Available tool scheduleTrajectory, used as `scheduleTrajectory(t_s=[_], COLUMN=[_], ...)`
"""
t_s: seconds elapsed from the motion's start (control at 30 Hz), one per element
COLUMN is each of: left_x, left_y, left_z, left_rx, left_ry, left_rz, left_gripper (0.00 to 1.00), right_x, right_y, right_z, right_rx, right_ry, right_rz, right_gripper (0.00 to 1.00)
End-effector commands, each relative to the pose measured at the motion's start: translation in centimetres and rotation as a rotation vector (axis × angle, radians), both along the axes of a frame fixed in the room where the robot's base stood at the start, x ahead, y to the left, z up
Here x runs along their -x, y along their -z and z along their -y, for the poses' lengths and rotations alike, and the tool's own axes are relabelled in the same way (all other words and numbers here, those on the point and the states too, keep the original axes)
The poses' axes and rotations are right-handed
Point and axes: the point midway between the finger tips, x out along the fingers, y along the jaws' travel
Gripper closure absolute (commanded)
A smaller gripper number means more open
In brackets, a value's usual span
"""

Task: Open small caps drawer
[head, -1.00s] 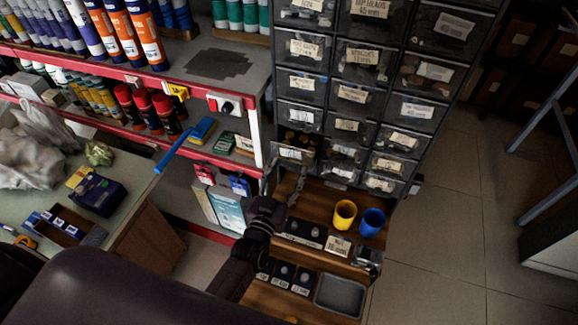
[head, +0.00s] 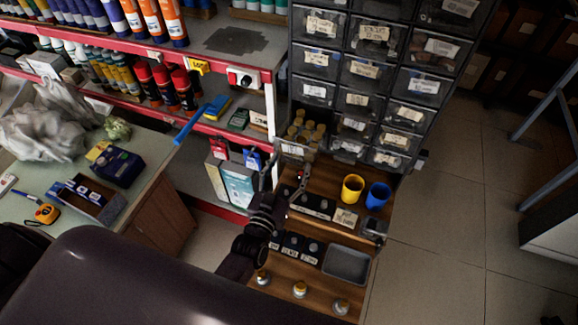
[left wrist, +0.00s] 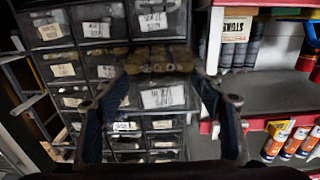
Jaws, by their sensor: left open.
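The dark drawer cabinet (head: 352,92) has clear-fronted, labelled drawers. In the head view its lower left drawer (head: 292,150) is pulled out, and several brass-coloured caps (head: 308,132) show inside. The same drawer front (left wrist: 163,97) is centred in the left wrist view, with caps (left wrist: 160,60) above it; its label is too blurred to read. My left gripper (head: 283,172) is open just in front of this drawer, its fingers spread to either side of the front. Whether a finger touches the drawer is unclear. My right gripper is not in view.
A wooden surface below the drawers holds a yellow cup (head: 352,188), a blue cup (head: 377,196), a grey tray (head: 347,264) and small labelled holders. Red-edged shelves (head: 165,55) with tubes and cans stand at left, a cluttered counter (head: 140,183) nearer.

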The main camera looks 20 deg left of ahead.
Motion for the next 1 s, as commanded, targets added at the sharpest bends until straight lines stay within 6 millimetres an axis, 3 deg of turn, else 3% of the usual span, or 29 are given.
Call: scheduleTrajectory(t_s=[0.27, 0.47, 1.0], left_x=[0.0, 1.2, 10.8], left_y=[0.0, 0.1, 0.1], left_z=[0.0, 0.0, -0.3], left_rx=[0.0, 0.0, 0.001], left_ry=[0.0, 0.0, 0.0], left_rz=[-0.001, -0.003, -0.003], left_gripper=[0.3, 0.3, 0.3], right_x=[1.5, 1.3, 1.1], right_y=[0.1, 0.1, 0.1], right_z=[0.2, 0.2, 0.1], right_rx=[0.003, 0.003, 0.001], right_ry=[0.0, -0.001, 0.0], right_rz=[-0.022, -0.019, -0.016], right_gripper=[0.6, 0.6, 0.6])
